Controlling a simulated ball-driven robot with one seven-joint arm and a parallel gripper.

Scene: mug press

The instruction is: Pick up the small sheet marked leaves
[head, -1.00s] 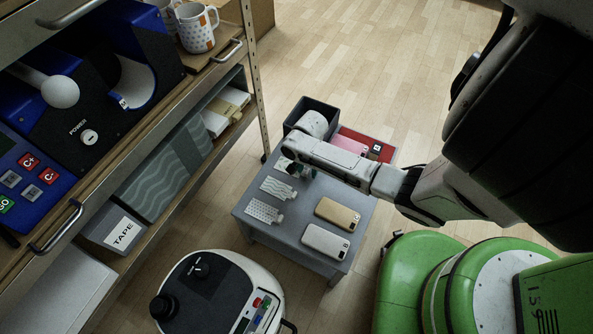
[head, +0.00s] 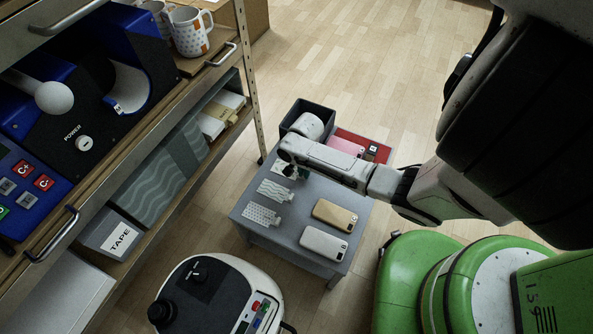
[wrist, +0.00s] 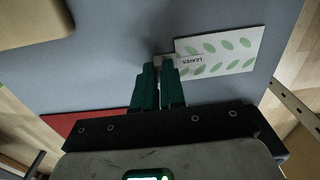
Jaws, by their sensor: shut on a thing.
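The small sheet marked leaves (wrist: 222,52) is white with green leaf shapes and the word LEAVES near its tab end. It lies on or just above the grey table (head: 300,213), at the right of the wrist view. My gripper (wrist: 160,66) is shut on the sheet's narrow tab. In the head view the sheet (head: 280,167) shows only in part beside my gripper (head: 291,172), which hides the rest. I cannot tell whether the sheet is clear of the table.
Two more patterned sheets, a wavy one (head: 275,190) and a dotted one (head: 261,214), lie nearer on the table. A gold phone case (head: 335,215) and a white one (head: 323,243) lie to their right. A dark bin (head: 304,112) and red mat (head: 384,147) are beyond. A shelf stands left.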

